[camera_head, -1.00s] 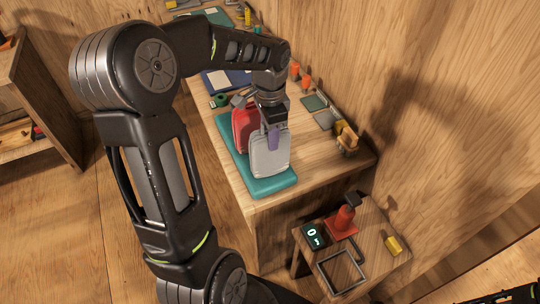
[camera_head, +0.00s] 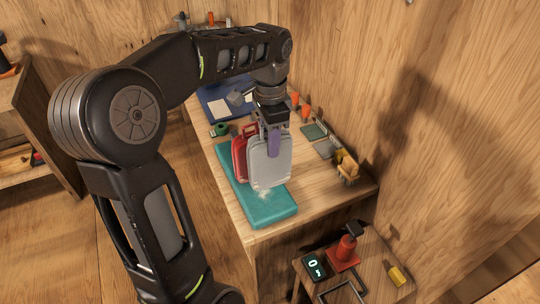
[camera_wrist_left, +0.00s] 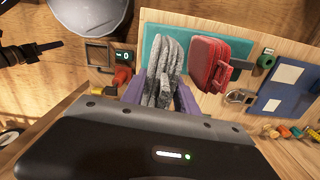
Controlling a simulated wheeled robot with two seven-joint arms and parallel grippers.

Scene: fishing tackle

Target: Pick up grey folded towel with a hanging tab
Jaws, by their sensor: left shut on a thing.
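The grey folded towel (camera_head: 268,170) hangs upright from my left gripper (camera_head: 273,132). The gripper's purple fingers are shut on its upper part. The towel appears just above the teal mat (camera_head: 268,212). In the left wrist view, the folded layers of the grey towel (camera_wrist_left: 166,66) stand between the purple fingers (camera_wrist_left: 160,96). The hanging tab is hard to make out. A dark mechanical part, likely of my right arm, shows at the left of the wrist view; its jaws cannot be made out.
A red folded item (camera_head: 239,158) stands close to the left of the towel, on the mat. A blue folder (camera_head: 215,108) and a green roll (camera_head: 220,129) lie behind. A brush-like item (camera_head: 347,166) is at the bench's right edge. A small stand with a red scale (camera_head: 344,252) is in front.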

